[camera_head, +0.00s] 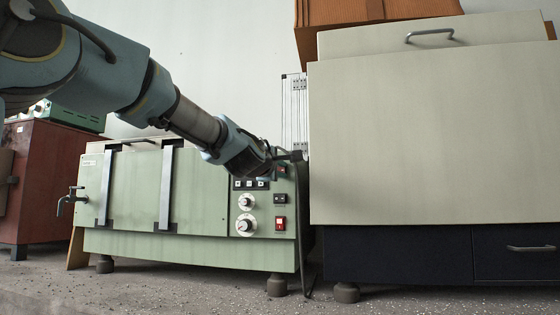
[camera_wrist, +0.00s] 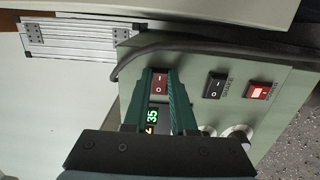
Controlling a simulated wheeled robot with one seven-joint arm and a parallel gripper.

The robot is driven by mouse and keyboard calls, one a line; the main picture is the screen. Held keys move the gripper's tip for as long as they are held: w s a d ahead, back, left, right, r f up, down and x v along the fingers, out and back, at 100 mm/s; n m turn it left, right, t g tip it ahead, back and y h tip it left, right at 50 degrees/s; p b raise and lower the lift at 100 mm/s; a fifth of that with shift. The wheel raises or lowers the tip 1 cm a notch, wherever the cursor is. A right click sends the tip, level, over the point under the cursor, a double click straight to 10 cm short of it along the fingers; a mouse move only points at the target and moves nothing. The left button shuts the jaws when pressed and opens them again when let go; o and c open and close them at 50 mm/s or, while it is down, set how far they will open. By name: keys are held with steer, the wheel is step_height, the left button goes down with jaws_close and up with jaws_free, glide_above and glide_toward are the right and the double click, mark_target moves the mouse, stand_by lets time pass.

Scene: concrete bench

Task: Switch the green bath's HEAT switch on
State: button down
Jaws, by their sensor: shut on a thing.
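The green bath (camera_head: 200,200) stands on the bench, with its control panel at its right end. A red rocker switch (camera_wrist: 160,82) at the top of the panel is between my gripper's fingertips in the wrist view; the head view shows it too (camera_head: 282,171). My gripper (camera_wrist: 162,80) is shut on this unlit switch, with the green fingers on either side of it. A black rocker switch (camera_wrist: 215,87) and a lit red rocker switch (camera_wrist: 258,91) sit beside it on the panel. The label of the held switch is hidden, and the other labels are too small to read surely.
A digital display (camera_wrist: 152,118) with green digits lies between my fingers. Two white dials (camera_head: 246,227) are on the panel. A dark cable (camera_wrist: 190,43) runs along the panel edge. A large cream cabinet (camera_head: 430,140) stands close on the right. A drain tap (camera_head: 70,200) is on the left.

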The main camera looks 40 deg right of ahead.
steer(key=p, duration=0.3)
steer(key=shift+s+d+r+n+t, duration=0.2)
steer(key=shift+r+n+t, duration=0.1)
steer(key=shift+r+t, duration=0.1)
steer(key=shift+a+f+t+y+p, duration=0.15)
steer(key=shift+f+t+y+p, duration=0.25)
steer(key=shift+p, duration=0.4)
steer(key=c, duration=0.7)
jaws_free()
steer(key=shift+w, duration=0.1)
steer(key=shift+a, duration=0.1)
steer(key=b+v, duration=0.1)
steer(key=v, duration=0.9)
steer(key=shift+a, duration=0.35)
